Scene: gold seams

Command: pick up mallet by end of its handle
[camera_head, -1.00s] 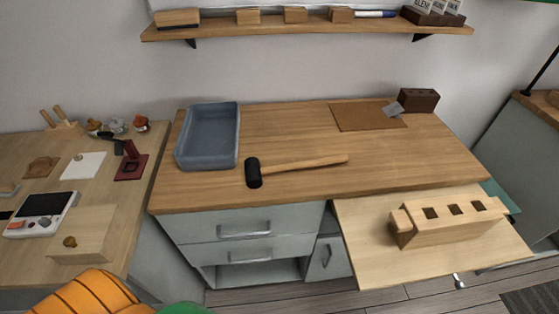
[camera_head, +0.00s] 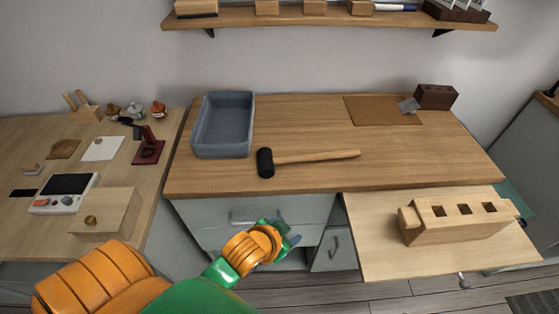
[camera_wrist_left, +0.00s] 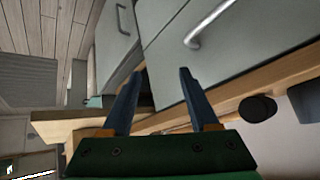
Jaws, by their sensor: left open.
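The mallet lies flat on the wooden worktop, with its black head (camera_head: 265,163) at the left and its light wooden handle (camera_head: 318,156) reaching right. The mallet's black head also shows in the left wrist view (camera_wrist_left: 257,108), near the worktop edge. My left gripper (camera_head: 292,238) is in front of the drawers, lower than the worktop and apart from the mallet. In the left wrist view its two dark blue fingers (camera_wrist_left: 163,95) are spread with nothing between them. My right gripper is in neither view.
A blue-grey tray (camera_head: 224,124) stands left of the mallet. A brown mat (camera_head: 382,110) and a dark holed block (camera_head: 435,96) are at the back right. A pulled-out board (camera_head: 375,240) at the right bears a wooden block with square holes (camera_head: 455,216). Worktop around the handle is clear.

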